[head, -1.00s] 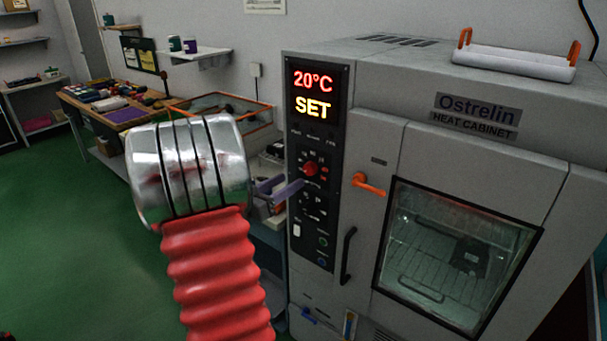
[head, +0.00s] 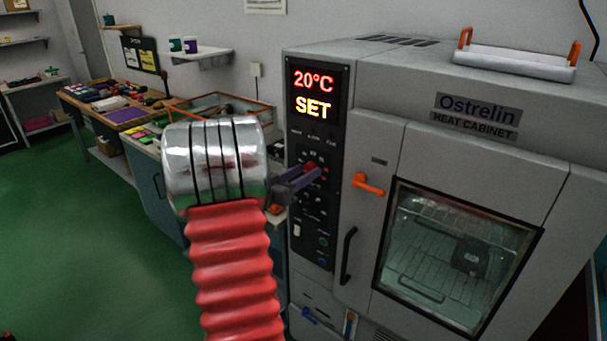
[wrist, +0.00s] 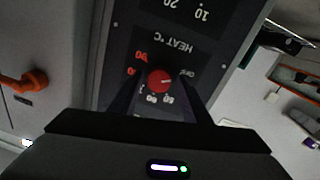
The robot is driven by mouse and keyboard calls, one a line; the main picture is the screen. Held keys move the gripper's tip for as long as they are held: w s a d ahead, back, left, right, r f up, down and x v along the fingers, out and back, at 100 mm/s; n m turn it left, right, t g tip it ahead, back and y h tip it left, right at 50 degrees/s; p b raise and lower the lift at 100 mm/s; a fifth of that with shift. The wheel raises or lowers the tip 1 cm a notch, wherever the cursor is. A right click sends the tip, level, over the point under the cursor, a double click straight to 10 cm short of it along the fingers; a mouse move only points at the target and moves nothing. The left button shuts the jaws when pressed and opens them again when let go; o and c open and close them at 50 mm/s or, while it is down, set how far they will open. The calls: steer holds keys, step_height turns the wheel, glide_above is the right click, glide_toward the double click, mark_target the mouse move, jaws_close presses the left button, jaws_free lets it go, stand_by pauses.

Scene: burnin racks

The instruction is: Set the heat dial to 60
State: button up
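The red heat dial (head: 311,167) is on the dark control panel of the heat cabinet, below a display reading 20°C and SET. In the wrist view the dial (wrist: 159,81) appears upside down under the HEAT °C label, ringed by numbers. A pale mark on it seems to point towards OFF, though it is small. My gripper (head: 306,178) is at the panel in front of the dial. In the wrist view its dark fingers (wrist: 162,98) are open, one on each side of the dial with gaps between; whether they reach its depth is unclear.
The cabinet's orange latch (head: 368,184) and black door handle (head: 347,256) are right of the panel. Other small controls sit below the dial. A workbench (head: 127,121) with items stands at the left. A white tray (head: 513,63) lies on the cabinet.

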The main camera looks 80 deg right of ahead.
steer(key=c, duration=0.8)
steer(key=shift+c, duration=0.2)
steer(key=shift+m, duration=0.4)
steer(key=m, duration=0.5)
steer(key=shift+r, duration=0.1)
steer(key=m, duration=0.5)
steer(key=shift+t, duration=0.4)
steer(key=m, duration=0.6)
steer(key=shift+s+a+t, duration=0.1)
steer(key=shift+s+t, duration=0.05)
steer(key=shift+t, duration=0.15)
steer(key=m, duration=0.6)
steer(key=shift+s+t, duration=0.1)
steer(key=shift+t, duration=0.3)
steer(key=shift+f, duration=0.2)
